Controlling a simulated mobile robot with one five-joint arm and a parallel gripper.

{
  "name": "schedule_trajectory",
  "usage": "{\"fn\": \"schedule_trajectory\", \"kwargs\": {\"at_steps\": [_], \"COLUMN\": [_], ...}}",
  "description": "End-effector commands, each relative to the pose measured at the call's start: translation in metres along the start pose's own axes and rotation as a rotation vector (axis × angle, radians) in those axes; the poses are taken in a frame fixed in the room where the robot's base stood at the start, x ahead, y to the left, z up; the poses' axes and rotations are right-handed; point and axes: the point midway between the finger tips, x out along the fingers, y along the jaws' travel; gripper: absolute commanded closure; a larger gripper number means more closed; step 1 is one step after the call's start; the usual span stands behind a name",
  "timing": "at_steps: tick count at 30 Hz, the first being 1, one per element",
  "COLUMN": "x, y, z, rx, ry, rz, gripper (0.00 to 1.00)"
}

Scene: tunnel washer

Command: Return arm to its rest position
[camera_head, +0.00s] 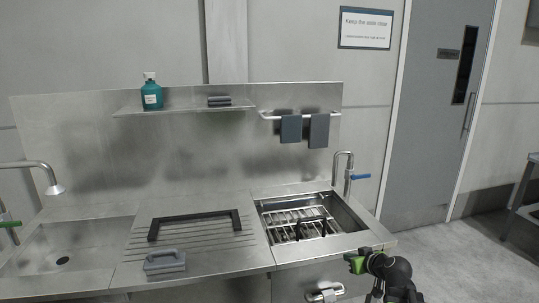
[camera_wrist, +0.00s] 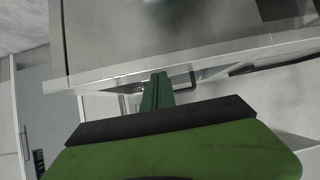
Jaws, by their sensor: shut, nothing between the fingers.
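My gripper (camera_head: 356,262) is at the lower right of the head view, beside the front right corner of the steel sink unit (camera_head: 290,254). My black and green arm sits low, right of the counter. In the wrist view, my gripper (camera_wrist: 158,78) has its green fingers together, with nothing between them. The fingertips point toward the counter's edge (camera_wrist: 200,53). I cannot tell how close they are to it.
The right basin holds a wire rack (camera_head: 290,222), with a tap and blue lever (camera_head: 358,177) beside it. A handle (camera_head: 325,294) sticks out from the cabinet front. A grey scrubber (camera_head: 165,262) lies on the drainboard. Floor (camera_head: 440,260) is clear toward the door (camera_head: 437,110).

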Motion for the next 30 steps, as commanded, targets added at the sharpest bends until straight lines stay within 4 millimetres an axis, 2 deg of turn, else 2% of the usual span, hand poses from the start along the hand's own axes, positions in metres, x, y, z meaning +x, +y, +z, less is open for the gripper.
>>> {"fn": "schedule_trajectory", "kwargs": {"at_steps": [5,10,14,15,18,19,21,24,26,27,30], "x": [0.016,0.029,0.03,0.028,0.013,0.007,-0.013,-0.045,-0.06,-0.067,-0.085], "y": [-0.046,-0.102,-0.145,-0.157,-0.177,-0.18,-0.173,-0.157,-0.154,-0.155,-0.155], "z": [-0.005,0.012,0.042,0.055,0.093,0.104,0.131,0.159,0.169,0.162,0.13], "rx": [-0.061,-0.133,-0.149,-0.145,-0.104,-0.083,-0.007,0.13,0.226,0.277,0.269], "ry": [-0.023,-0.127,-0.283,-0.347,-0.547,-0.612,-0.76,-0.933,-1.005,-1.011,-1.007], "rz": [-0.053,-0.128,-0.182,-0.191,-0.176,-0.157,-0.083,0.058,0.135,0.158,0.152], "gripper": [1.0,1.0,1.0,1.0,1.0,1.0,1.0,1.0,1.0,1.0,1.0]}}
